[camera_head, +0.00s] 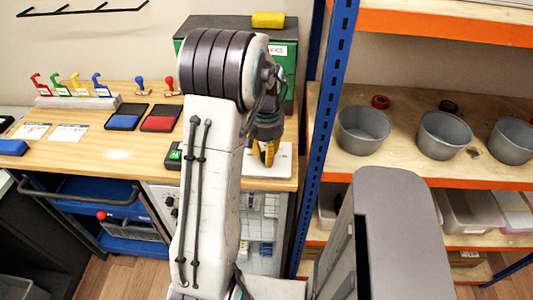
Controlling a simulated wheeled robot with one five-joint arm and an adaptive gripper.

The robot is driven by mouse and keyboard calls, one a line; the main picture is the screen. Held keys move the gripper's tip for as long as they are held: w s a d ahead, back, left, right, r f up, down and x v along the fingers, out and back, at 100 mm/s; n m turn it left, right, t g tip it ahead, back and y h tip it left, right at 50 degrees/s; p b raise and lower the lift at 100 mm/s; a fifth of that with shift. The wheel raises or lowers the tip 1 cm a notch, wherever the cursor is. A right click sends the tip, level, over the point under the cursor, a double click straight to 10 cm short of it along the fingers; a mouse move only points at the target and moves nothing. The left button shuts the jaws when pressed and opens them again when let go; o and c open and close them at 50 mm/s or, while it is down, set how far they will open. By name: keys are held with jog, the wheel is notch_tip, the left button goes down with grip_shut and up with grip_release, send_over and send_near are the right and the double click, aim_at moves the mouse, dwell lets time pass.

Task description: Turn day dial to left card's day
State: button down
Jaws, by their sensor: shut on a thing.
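My gripper (267,158) points down over a white panel (283,168) at the right end of the wooden bench. Its yellow fingers are shut on the day dial, which is mostly hidden behind the fingers and my arm. I cannot read the dial's setting. The left card (30,131) lies flat on the bench at the far left, and a second white card (68,133) lies to its right. Their print is too small to read.
Blue and red ink pads (161,118) and a rack of coloured stamps (75,101) are on the bench. A dark device with a green light (174,155) is left of my arm. A green box (289,58) stands behind. A blue shelf post (327,100) rises close on the right.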

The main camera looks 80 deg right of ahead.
jog(key=shift+a+f, duration=0.1)
jog(key=shift+f, duration=0.05)
jog(key=c, duration=0.9)
grip_release()
jog(key=shift+o, duration=0.2)
notch_tip(320, 180, up, 12)
dwell(0.3)
